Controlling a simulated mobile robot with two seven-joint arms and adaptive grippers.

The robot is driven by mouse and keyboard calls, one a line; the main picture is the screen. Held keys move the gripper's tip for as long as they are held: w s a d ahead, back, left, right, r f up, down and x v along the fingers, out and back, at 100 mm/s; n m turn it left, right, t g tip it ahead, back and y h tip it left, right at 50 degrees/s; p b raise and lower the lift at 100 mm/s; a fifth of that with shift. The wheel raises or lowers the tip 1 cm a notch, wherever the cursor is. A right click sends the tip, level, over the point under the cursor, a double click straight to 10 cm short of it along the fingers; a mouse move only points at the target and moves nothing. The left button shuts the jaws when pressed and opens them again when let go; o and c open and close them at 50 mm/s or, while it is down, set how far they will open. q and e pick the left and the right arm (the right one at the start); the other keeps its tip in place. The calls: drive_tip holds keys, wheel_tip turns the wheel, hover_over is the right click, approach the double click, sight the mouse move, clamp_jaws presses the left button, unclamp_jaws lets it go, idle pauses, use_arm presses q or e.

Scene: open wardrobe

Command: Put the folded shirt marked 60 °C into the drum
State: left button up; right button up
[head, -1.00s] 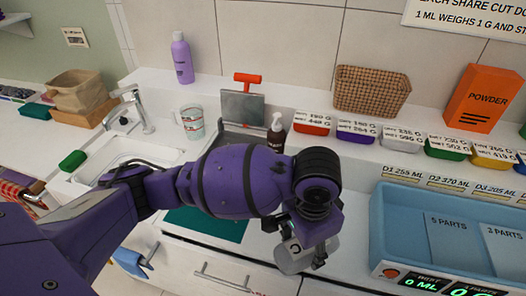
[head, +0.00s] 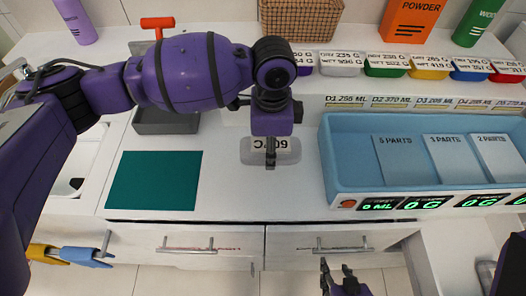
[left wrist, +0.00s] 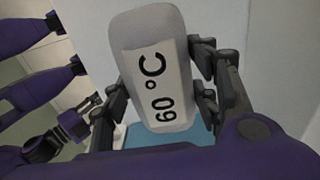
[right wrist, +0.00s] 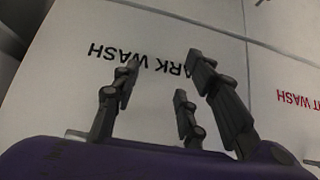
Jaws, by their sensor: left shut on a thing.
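The folded shirt marked 60 °C (head: 286,157) is a pale grey-white bundle with a dark-lettered label. My left gripper (head: 270,150) is shut on it, over the white counter right of the teal mat. In the left wrist view the shirt (left wrist: 160,72) sits between the fingers, its label facing the camera. I cannot tell whether it touches the counter. My right gripper (head: 340,272) is low at the bottom of the head view, in front of the drawers. In the right wrist view its fingers (right wrist: 165,100) are apart and empty. I see no drum in these views.
A blue tray (head: 336,190) with labelled compartments and displays stands on the right. A teal mat (head: 153,180) lies left of the shirt. Several coloured bins and a wicker basket (head: 300,17) line the back. Drawers (head: 185,240), one reading "WASH", are below the counter edge.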

sight(264, 147)
use_arm(q)
drive_tip(key=w+f, duration=0.1)
drive_tip(key=w+a+f, duration=0.1)
drive_tip(key=f, duration=0.1)
drive_tip(key=shift+a, duration=0.15)
drive_tip(key=f, duration=0.3)
drive_tip(key=shift+w+a+f, duration=0.15)
drive_tip(key=shift+w+f, duration=0.1)
drive_tip(key=shift+f, duration=0.05)
drive_tip(key=shift+r, duration=0.1)
drive_tip(key=o, duration=1.2)
